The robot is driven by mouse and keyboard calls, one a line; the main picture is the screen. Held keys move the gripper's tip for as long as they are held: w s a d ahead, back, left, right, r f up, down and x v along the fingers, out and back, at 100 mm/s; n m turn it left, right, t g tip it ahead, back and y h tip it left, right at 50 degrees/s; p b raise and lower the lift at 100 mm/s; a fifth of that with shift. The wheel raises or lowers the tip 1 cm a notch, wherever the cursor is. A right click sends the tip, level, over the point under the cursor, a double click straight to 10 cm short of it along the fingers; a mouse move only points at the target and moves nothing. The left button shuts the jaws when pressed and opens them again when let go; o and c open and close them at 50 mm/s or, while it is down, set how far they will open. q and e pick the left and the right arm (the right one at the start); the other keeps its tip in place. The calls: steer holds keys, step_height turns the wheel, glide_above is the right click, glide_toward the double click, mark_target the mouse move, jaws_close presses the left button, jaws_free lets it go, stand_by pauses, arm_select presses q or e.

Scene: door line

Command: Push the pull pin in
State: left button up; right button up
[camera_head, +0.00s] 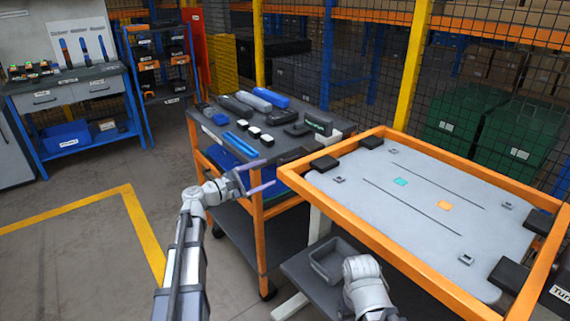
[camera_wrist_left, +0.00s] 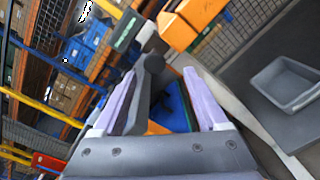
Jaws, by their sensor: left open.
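My left gripper (camera_head: 264,176) is open, its two pale purple fingers apart, beside the orange post of the tool cart (camera_head: 256,215) in the head view. In the left wrist view its fingers (camera_wrist_left: 160,75) are also spread. A dark grey rod-like part with a rounded head (camera_wrist_left: 153,62) shows between them in that view. I cannot tell whether it is the pull pin, or whether it touches a finger. No pull pin can be made out for certain in the head view. Part of my right arm shows at the bottom, but its gripper is out of view.
An orange-framed table (camera_head: 345,228) with a pale panel (camera_head: 420,190) and black blocks stands at right. Blue and black items lie on the cart top. The floor (camera_head: 80,265) at left is clear, with yellow lines.

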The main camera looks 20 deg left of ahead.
mark_target(280, 165)
arm_select(q)
steer(key=shift+w+a+r, duration=0.1)
steer(key=shift+w+a, duration=0.25)
steer(key=shift+x, duration=3.9)
steer(key=shift+r, duration=0.1)
jaws_close()
